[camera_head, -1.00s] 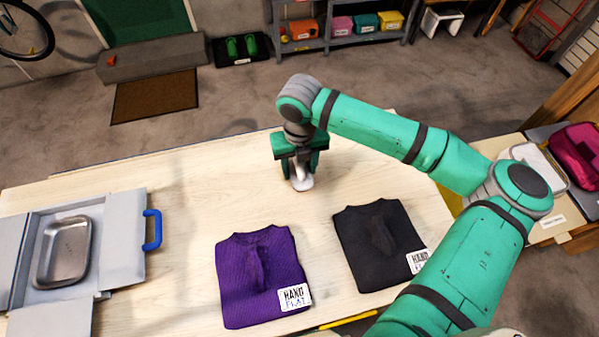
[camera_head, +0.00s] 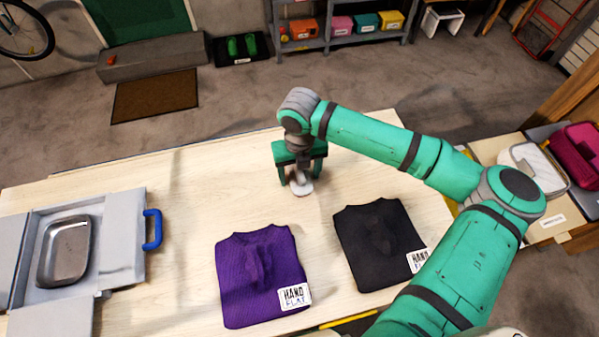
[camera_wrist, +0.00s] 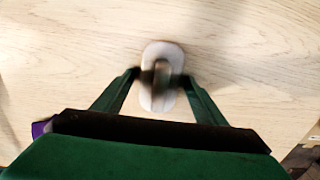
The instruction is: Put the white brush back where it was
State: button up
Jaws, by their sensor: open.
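The white brush (camera_head: 302,187) rests on the pale wooden table behind the two folded garments. My gripper (camera_head: 301,181) is directly over it, pointing down, with its green fingers apart. In the wrist view the brush (camera_wrist: 162,92) appears as a white oval base with a darker, blurred middle part. My open gripper (camera_wrist: 160,76) has one fingertip on each side of that middle part. Whether the fingertips touch the brush I cannot tell. The upper part of the brush is mostly hidden by my gripper in the head view.
A folded purple sweater (camera_head: 258,275) and a folded black sweater (camera_head: 379,243) lie nearer on the table (camera_head: 190,200). An open grey case (camera_head: 122,240) with a metal tray (camera_head: 65,250) is at the left. A pink bin (camera_head: 578,150) stands at the right. The table left of the brush is clear.

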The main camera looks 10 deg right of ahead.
notch_tip(320, 180, up, 12)
jog(key=shift+r, duration=0.2)
dwell(0.4)
jog(key=shift+a, duration=0.1)
dwell(0.4)
